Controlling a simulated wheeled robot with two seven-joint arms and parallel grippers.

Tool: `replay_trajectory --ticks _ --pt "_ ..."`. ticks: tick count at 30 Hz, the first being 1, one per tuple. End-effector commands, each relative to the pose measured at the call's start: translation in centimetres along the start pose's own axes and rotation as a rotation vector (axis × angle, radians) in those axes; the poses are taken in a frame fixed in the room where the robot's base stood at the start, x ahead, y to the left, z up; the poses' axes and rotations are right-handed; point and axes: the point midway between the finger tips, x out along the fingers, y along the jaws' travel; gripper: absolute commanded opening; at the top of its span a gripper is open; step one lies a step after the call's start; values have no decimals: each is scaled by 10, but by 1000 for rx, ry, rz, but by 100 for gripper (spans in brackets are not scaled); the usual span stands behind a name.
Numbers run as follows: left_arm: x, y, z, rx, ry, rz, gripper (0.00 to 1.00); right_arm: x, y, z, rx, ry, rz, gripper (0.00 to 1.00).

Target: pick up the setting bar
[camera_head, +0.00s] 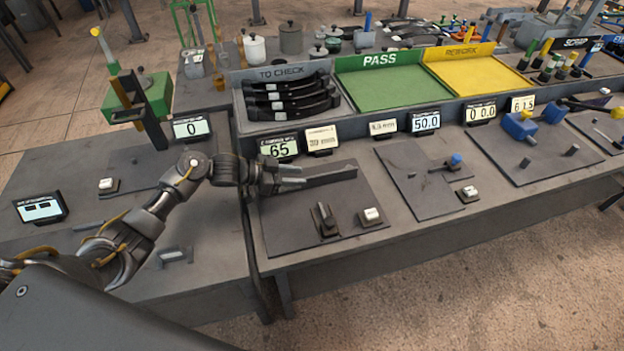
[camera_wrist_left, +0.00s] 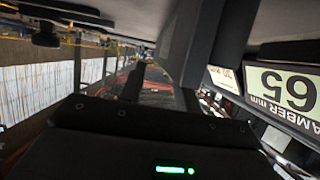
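A long flat dark grey bar (camera_head: 330,175), which looks like the setting bar, extends to the right over the plate of the station reading 65. My left gripper (camera_head: 296,175) is at the bar's left end, its fingers apart in the head view. In the left wrist view the bar (camera_wrist_left: 196,40) runs up from beside the right finger, and a gap shows between the fingertips (camera_wrist_left: 163,92). I cannot tell whether a finger touches the bar. My right gripper is not in view.
The 65 display (camera_head: 279,149) stands just behind the bar. A small upright block (camera_head: 325,219) and a white button (camera_head: 370,215) are in front of it. A rack of black curved parts (camera_head: 290,98) and a green PASS tray (camera_head: 395,88) lie behind.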

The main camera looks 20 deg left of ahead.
Motion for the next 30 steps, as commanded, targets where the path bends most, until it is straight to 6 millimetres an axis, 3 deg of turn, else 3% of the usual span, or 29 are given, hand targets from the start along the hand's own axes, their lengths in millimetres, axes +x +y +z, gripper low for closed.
replay_trajectory --ticks 2,6,15,23,30 --pt "12 2 -6 -4 2 0 33 -12 0 -1 0 0 0 50" --pt "28 2 -4 -3 1 -1 33 -12 0 -1 0 0 0 50" --pt "33 1 -2 0 0 -3 33 -12 1 -2 0 1 0 50" --pt "33 1 -2 0 0 -2 0 -12 1 -2 0 1 1 50" --pt "32 1 -2 0 1 -2 0 -12 1 -2 0 1 1 50"
